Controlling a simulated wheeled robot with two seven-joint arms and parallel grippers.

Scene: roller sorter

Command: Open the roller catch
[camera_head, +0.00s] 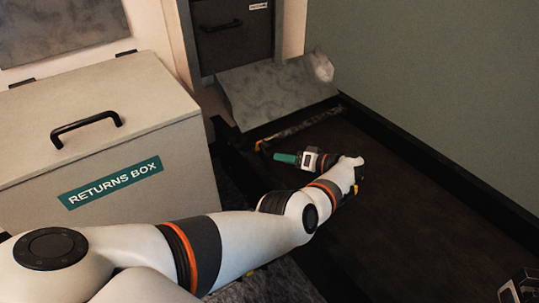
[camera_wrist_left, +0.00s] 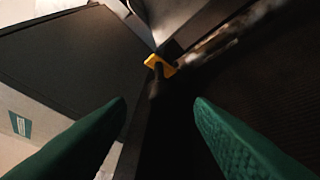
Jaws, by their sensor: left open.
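The roller catch (camera_head: 261,145) is a small yellow-tipped lever at the left end of a dark, worn roller (camera_head: 306,124), below the grey chute. In the left wrist view its yellow tip (camera_wrist_left: 160,65) shows ahead of the fingers, on a dark stem. My left gripper (camera_head: 284,158) has green fingers pointing left, a little right of and below the catch. In the left wrist view the left gripper (camera_wrist_left: 160,108) is open with nothing between its fingertips, apart from the catch. A part of what looks like my right wrist (camera_head: 520,288) shows at the bottom right corner; its fingers are hidden.
A beige returns box (camera_head: 120,165) with a black lid handle stands left of the catch. A grey slanted chute (camera_head: 278,92) rises behind it, below a dark drawer front (camera_head: 232,38). A green wall (camera_head: 440,80) bounds the right. The dark surface (camera_head: 400,215) right of my arm is clear.

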